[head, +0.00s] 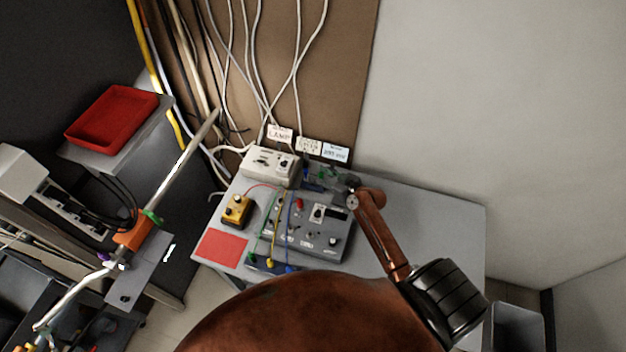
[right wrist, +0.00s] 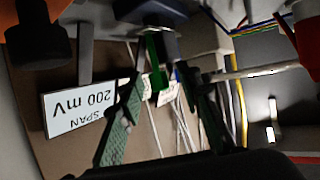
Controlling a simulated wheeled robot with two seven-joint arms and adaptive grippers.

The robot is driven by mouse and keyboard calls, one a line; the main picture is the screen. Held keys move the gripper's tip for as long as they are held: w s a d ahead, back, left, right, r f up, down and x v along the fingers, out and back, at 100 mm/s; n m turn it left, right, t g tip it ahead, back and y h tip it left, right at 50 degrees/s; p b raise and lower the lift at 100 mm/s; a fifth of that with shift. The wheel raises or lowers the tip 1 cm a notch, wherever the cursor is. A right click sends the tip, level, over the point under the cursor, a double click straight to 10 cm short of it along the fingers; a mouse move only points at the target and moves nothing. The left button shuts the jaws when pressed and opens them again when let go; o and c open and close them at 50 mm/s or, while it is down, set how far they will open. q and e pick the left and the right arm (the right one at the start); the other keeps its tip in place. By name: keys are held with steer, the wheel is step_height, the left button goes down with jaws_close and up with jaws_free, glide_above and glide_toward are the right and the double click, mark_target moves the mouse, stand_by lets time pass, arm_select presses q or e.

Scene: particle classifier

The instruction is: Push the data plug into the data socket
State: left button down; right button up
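My right gripper (head: 340,184) is over the back of the grey table, beside the grey control box. In the right wrist view its two green ribbed fingers (right wrist: 164,80) stand apart. A dark blue-black block with a green strip (right wrist: 155,62) shows between and beyond the fingertips, with gaps visible on both sides. It may be the data plug or its socket; I cannot tell which. In the head view, small blue and green parts (head: 313,187) lie just left of the gripper, partly hidden. My left gripper is not in view.
The grey control box (head: 330,243) with cables, a beige box (head: 271,166) and a yellow box (head: 236,210) stand on the table (head: 420,205). Label cards (head: 335,152) stand behind, one reading "SPAN 200 mV" (right wrist: 78,108). A red mat (head: 222,247) lies at front left. The table's right side is clear.

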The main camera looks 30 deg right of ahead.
jaws_close()
steer(key=shift+r, duration=0.1)
stand_by(0.6)
steer(key=shift+r, duration=0.55)
steer(key=s+a+r, duration=1)
steer(key=r, duration=0.2)
